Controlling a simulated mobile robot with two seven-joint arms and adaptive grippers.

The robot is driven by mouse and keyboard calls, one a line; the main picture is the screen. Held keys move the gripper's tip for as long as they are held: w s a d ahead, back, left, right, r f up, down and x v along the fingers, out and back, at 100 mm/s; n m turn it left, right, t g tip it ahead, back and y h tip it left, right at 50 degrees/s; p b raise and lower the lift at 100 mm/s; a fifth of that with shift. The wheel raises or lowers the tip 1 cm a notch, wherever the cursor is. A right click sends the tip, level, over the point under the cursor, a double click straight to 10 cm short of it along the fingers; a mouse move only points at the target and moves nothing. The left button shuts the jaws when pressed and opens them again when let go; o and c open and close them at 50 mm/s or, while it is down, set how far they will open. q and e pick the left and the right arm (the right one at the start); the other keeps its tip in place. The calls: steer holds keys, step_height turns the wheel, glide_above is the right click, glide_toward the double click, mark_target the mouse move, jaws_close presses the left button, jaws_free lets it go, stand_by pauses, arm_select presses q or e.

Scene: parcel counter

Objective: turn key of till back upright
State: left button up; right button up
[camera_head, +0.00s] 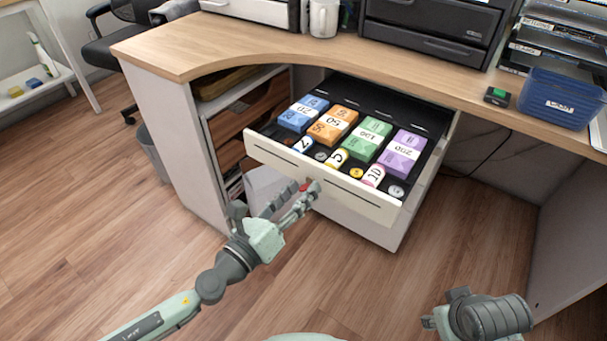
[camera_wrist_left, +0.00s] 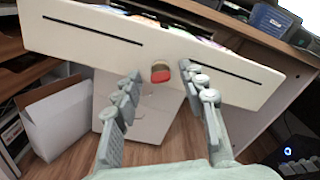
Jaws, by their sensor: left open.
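The till is a drawer (camera_head: 370,200) pulled out from under the counter, with a pale front that also shows in the left wrist view (camera_wrist_left: 105,40). A small red key (camera_wrist_left: 161,76) sits at a lock in the middle of that front; in the head view it is a red spot (camera_head: 304,187). I cannot tell how far the key is turned. My left gripper (camera_head: 298,194) is open in front of the drawer front. In the left wrist view its fingers (camera_wrist_left: 161,78) stand apart on either side of the key, not visibly touching it.
The drawer holds blue, orange, green and purple note bundles (camera_head: 372,136) and coins. Above is the wooden counter (camera_head: 230,52) with a blue bin (camera_head: 558,100) and a small dark device (camera_head: 497,96). A white box (camera_wrist_left: 58,120) stands low at left. The floor in front is clear.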

arm_select(q)
steer(key=shift+w+d, duration=0.15)
arm_select(e)
steer(key=shift+w+f, duration=0.15)
steer(key=shift+w, duration=0.2)
arm_select(q)
steer(key=shift+c, duration=0.2)
jaws_close()
